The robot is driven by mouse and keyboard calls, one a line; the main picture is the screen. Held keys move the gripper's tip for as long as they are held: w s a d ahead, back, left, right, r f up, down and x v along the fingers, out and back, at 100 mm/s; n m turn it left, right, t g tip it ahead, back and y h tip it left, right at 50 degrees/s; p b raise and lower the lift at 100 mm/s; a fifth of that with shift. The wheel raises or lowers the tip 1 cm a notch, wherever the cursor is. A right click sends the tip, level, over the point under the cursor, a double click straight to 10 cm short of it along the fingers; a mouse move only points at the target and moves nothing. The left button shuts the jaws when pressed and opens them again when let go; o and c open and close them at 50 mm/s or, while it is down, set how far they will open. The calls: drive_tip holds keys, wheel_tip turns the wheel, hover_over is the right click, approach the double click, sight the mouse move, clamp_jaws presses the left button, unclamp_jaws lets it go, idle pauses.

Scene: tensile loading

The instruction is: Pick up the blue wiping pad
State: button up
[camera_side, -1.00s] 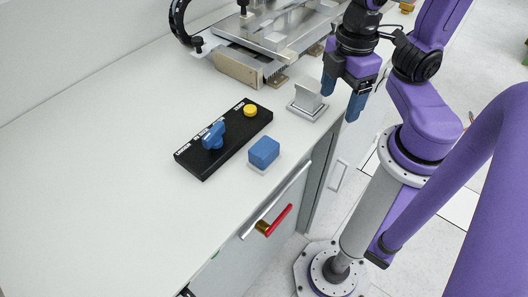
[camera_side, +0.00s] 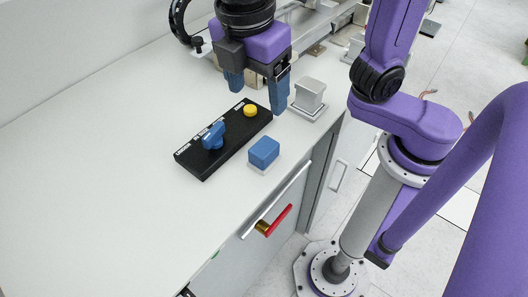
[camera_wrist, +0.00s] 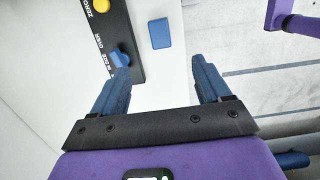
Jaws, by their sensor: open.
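The blue wiping pad (camera_side: 264,152) is a small blue block on a thin white base, near the front edge of the white worktop. In the wrist view the pad (camera_wrist: 160,33) lies ahead of the fingers, a little left of the middle of the gap. My gripper (camera_side: 257,93) is open and empty, its two blue fingers pointing down. It is above and behind the pad in the side view, apart from it. In the wrist view the gripper (camera_wrist: 160,80) has its fingers spread wide with nothing between them.
A black control panel (camera_side: 190,160) with a blue knob (camera_side: 213,136) and a yellow button (camera_side: 250,110) lies left of the pad. A grey metal block (camera_side: 309,95) stands on a plate behind. A drawer with a red handle (camera_side: 279,220) is below. The worktop's left is clear.

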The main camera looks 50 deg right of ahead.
sight(264, 147)
drive_tip(key=f, duration=0.5)
drive_tip(key=d+f, duration=0.1)
drive_tip(key=f, duration=0.5)
drive_tip(key=d+f, duration=0.1)
drive_tip(key=f, duration=0.4)
drive_tip(key=shift+f, duration=0.35)
drive_tip(key=c, duration=1.2)
